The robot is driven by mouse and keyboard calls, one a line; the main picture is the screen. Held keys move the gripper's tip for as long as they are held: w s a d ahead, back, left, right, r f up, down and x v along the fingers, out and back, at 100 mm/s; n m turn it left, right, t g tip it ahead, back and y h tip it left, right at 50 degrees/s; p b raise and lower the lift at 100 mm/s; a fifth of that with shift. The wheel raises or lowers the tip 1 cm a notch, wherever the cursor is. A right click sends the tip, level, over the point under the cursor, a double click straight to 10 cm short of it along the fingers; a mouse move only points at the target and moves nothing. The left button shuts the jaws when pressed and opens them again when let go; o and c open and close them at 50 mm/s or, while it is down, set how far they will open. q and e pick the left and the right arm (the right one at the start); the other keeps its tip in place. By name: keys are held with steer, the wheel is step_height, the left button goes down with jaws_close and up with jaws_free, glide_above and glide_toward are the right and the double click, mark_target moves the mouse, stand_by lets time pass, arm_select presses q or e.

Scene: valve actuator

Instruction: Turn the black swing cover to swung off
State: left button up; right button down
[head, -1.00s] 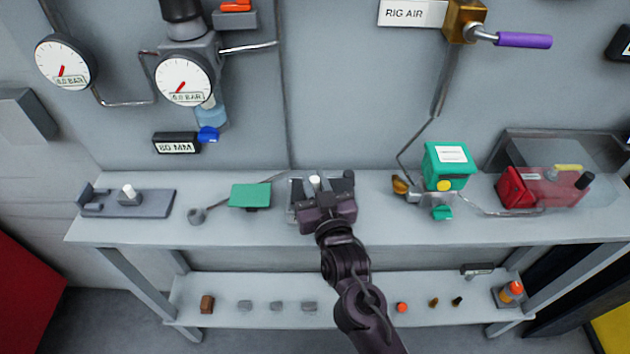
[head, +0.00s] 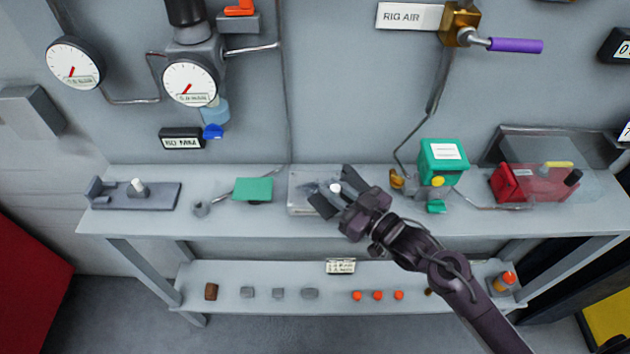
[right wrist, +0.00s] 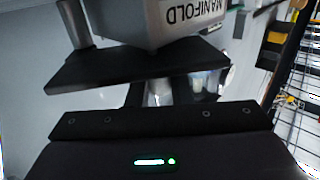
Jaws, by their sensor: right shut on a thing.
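The grey manifold box (head: 300,205) sits at the middle of the bench, and a white round knob (head: 335,187) shows above it between my fingers. My right gripper (head: 337,191) is turned slantwise over the box's right part. In the right wrist view its dark fingers (right wrist: 150,95) are closed around a dark piece, which I take for the black swing cover (right wrist: 184,90). Most of the cover is hidden by the fingers, so its angle cannot be told. The block lettered MANIFOLD (right wrist: 180,20) is just beyond the fingers. My left gripper is not in view.
On the bench, a green plate (head: 253,189) lies left of the box. A purple-handled valve (head: 515,45) is on the wall. Small parts lie on the lower shelf (head: 335,295).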

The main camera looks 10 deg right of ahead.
steer(key=shift+s+d+r+p, duration=0.1)
steer(key=shift+s+d+p, duration=0.15)
steer(key=shift+d, duration=0.3)
steer(key=shift+s+d+p, duration=0.1)
steer(key=shift+d+p, duration=0.15)
steer(key=shift+d, duration=0.3)
steer(key=shift+s+d+p, duration=0.1)
steer(key=shift+d+p, duration=0.35)
steer(key=shift+d, duration=0.8)
steer(key=c, duration=1.3)
jaws_free()
steer(key=shift+s, duration=0.1)
steer(key=shift+s+d, duration=0.1)
steer(key=shift+s, duration=0.1)
steer(key=b+v, duration=0.1)
steer(key=v, duration=0.2)
steer(key=b+v, duration=0.1)
steer(key=v, duration=0.2)
steer(key=shift+s+d+f, duration=0.1)
steer(key=shift+f, duration=0.1)
steer(key=shift+s+d+r, duration=0.1)
steer(key=shift+s+d, duration=0.2)
